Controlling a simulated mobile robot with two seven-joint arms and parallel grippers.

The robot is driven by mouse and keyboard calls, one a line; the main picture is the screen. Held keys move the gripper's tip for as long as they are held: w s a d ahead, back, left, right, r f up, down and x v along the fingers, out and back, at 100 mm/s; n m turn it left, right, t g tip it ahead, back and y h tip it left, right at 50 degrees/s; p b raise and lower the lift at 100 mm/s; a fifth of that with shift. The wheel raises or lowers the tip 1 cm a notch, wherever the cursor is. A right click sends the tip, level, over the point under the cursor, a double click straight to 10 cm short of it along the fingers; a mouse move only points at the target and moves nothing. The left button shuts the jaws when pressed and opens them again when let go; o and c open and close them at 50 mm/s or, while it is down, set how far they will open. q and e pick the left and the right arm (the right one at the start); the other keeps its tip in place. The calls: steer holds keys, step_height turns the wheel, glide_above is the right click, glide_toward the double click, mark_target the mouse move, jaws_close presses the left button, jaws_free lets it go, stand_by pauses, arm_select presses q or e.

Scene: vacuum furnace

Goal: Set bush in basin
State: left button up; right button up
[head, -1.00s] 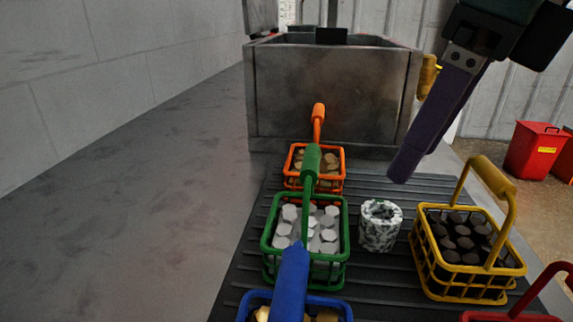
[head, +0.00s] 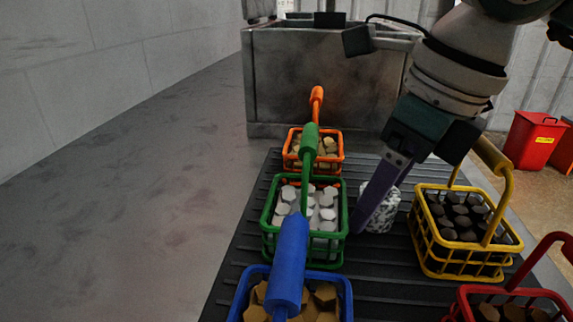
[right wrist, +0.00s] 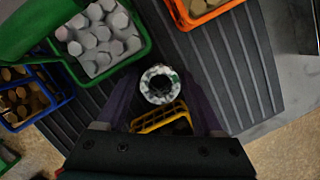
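The bush (head: 384,209), a short white cylinder with dark speckles, stands on the ribbed black mat. In the right wrist view the bush (right wrist: 146,86) shows its ring-shaped top and open bore. My right gripper (head: 366,212) is lowered at the bush, its near purple finger in front of the bush's left side. In the right wrist view the gripper (right wrist: 160,80) is open, one finger on each side of the bush, with gaps visible. The basin seems to be the grey metal tank (head: 310,90) behind the mat; its inside is mostly hidden. My left gripper is not in view.
A green basket (head: 270,240) stands close left of the bush, an orange one (head: 290,160) behind it, a blue one (head: 345,300) in front. A yellow basket (head: 465,262) stands right, a red one (head: 465,300) front right. Their handles stand up. Bare floor lies left.

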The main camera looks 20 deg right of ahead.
jaws_close()
stand_by(0.3)
steer(key=shift+r, duration=0.1)
